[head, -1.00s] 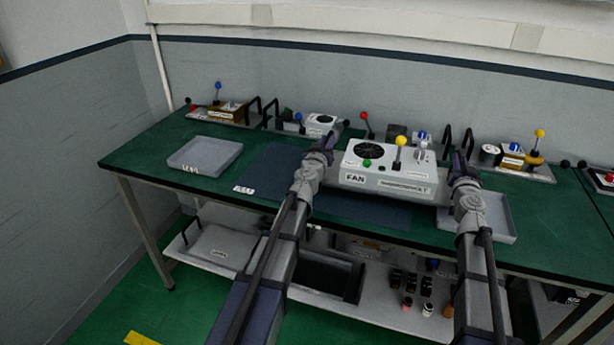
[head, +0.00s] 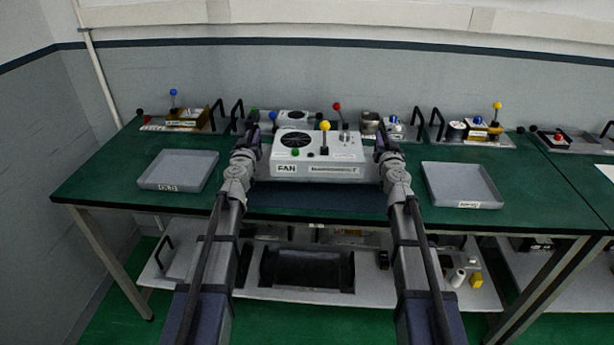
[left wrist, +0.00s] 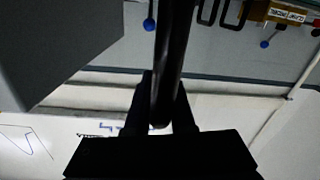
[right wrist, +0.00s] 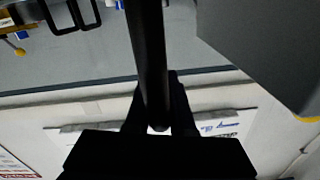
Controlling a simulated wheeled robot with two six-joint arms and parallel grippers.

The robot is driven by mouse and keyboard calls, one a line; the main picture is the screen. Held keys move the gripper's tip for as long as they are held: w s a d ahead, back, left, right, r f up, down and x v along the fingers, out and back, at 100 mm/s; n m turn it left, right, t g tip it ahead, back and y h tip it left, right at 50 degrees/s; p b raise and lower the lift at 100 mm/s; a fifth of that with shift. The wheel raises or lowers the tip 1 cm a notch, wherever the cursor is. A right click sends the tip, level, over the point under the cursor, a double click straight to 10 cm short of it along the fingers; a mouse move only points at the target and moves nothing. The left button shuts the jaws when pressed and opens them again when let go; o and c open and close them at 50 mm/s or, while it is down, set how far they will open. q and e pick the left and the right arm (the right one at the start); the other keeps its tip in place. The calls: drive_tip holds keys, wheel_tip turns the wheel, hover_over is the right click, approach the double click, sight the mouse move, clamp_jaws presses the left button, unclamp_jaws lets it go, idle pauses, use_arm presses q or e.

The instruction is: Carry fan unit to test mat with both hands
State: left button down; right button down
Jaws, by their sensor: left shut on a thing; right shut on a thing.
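The fan unit (head: 318,158) is a white box with a round black fan grille, a yellow-knobbed lever and a FAN label. It is held level between my two grippers, over the dark test mat (head: 315,199). I cannot tell whether it touches the mat. My left gripper (head: 252,145) is shut on the unit's left handle, a dark bar that shows in the left wrist view (left wrist: 172,60). My right gripper (head: 383,147) is shut on the right handle, which shows in the right wrist view (right wrist: 148,55). The unit hides much of the mat.
A grey tray (head: 178,170) lies left of the mat and another grey tray (head: 462,186) lies to the right. Several devices with levers and black handles stand along the back, such as a brown one (head: 187,117). The green bench (head: 100,180) is clear at its left front.

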use_arm(q)
drive_tip(key=shift+d, duration=0.3)
use_arm(e)
drive_tip(key=shift+a, duration=0.4)
use_arm(q)
drive_tip(key=shift+f, duration=0.2)
use_arm(e)
drive_tip(key=shift+f, duration=0.2)
